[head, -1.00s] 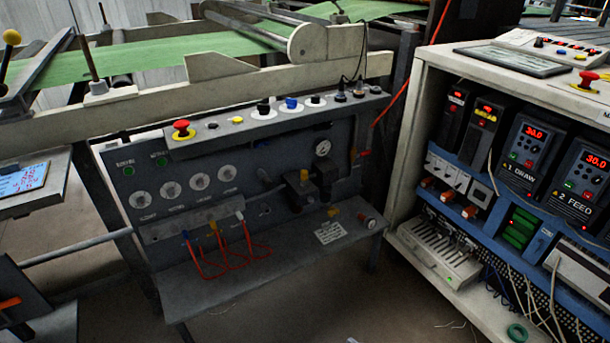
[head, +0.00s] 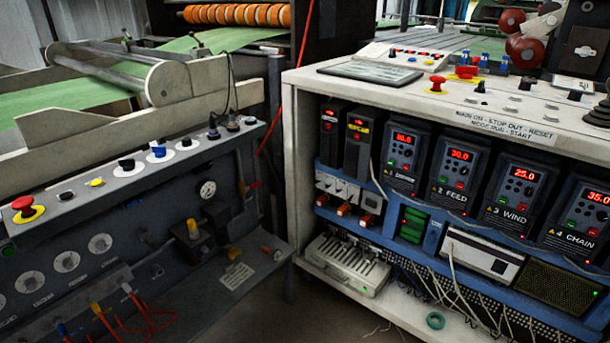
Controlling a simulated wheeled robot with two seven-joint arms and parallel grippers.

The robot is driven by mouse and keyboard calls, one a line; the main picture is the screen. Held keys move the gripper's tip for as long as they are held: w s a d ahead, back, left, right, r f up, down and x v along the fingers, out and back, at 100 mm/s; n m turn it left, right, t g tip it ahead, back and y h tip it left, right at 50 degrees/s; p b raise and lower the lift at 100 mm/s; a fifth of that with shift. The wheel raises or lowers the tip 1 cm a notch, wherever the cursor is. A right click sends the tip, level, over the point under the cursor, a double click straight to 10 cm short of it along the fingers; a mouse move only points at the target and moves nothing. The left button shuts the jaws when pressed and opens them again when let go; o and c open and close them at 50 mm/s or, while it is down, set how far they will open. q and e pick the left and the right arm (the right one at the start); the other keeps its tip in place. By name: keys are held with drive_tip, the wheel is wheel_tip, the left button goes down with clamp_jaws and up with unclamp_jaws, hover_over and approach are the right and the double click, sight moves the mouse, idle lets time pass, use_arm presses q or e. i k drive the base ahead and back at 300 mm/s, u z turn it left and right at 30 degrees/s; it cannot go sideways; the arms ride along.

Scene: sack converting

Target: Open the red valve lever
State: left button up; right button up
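A small red lever-like part (head: 253,185) sits at the right end of the grey pneumatic panel (head: 130,225). It looks like the red valve lever, but it is too small to tell how its handle is turned. A thin red line (head: 282,100) runs upward near it. A round pressure gauge (head: 208,189) is to its left. Neither of my grippers is in view.
A white cabinet (head: 345,85) with several drive displays stands close to the right of the panel. A red stop button (head: 24,204) is on the panel's top left. A machine with a green web (head: 70,108) is behind. Cables hang at the cabinet's bottom.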

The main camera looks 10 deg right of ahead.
sight(253, 186)
drive_tip(key=z, duration=0.2)
drive_tip(key=i, duration=0.9)
drive_tip(key=u, duration=0.85)
drive_tip(key=i, duration=0.4)
drive_tip(key=u, duration=0.4)
